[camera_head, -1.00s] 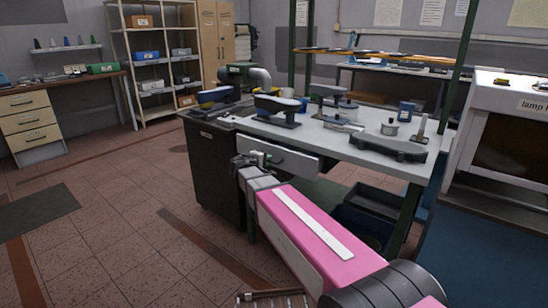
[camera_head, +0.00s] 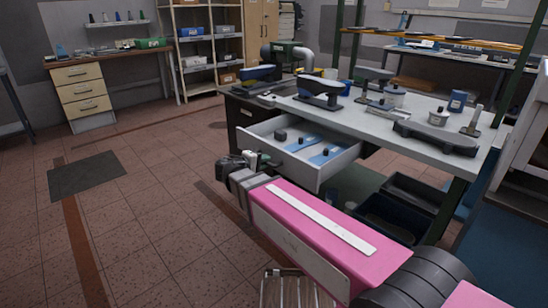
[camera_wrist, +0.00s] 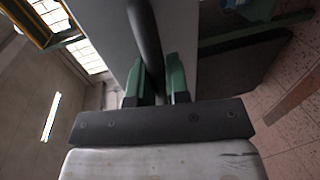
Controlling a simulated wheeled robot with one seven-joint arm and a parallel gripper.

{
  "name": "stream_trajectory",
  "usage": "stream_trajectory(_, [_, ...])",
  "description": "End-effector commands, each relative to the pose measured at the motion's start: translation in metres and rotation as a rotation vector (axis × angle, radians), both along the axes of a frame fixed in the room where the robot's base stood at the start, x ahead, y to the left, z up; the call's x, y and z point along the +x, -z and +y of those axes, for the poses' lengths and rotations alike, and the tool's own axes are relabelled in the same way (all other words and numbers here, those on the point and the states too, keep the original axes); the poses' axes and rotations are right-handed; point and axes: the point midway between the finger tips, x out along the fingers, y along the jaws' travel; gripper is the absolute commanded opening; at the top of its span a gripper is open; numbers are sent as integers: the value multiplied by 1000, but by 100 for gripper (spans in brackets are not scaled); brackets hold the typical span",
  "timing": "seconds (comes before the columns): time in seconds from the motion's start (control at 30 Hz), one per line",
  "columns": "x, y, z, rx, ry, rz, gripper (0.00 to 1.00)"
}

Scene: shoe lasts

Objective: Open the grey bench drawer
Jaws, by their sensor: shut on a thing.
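The grey bench drawer (camera_head: 318,169) stands pulled out from under the light grey bench top (camera_head: 370,118). Blue items and small dark knobs lie inside it. My gripper (camera_head: 250,158) is at the drawer's front, at its left in the head view. In the wrist view my gripper (camera_wrist: 161,85) has its two green fingers on either side of the dark bar handle (camera_wrist: 146,40), closed on it. The pale drawer front (camera_wrist: 184,42) is right behind the handle. In the head view my wrist hides most of the handle.
Dark bins (camera_head: 394,217) sit on the floor under the bench at the right. A small slatted wooden thing (camera_head: 290,287) is at the bottom edge. A dark mat (camera_head: 87,175) lies on open tiled floor at the left. Several tools stand on the bench top.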

Motion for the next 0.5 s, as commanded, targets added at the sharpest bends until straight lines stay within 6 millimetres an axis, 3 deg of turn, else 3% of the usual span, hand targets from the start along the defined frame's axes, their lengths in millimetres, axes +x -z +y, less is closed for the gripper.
stream_trajectory(0.2, [-11, 0, 11, 1, 1, 2, 0])
stream_trajectory(0.5, [-13, 1, 13, 1, 1, 2, 0])
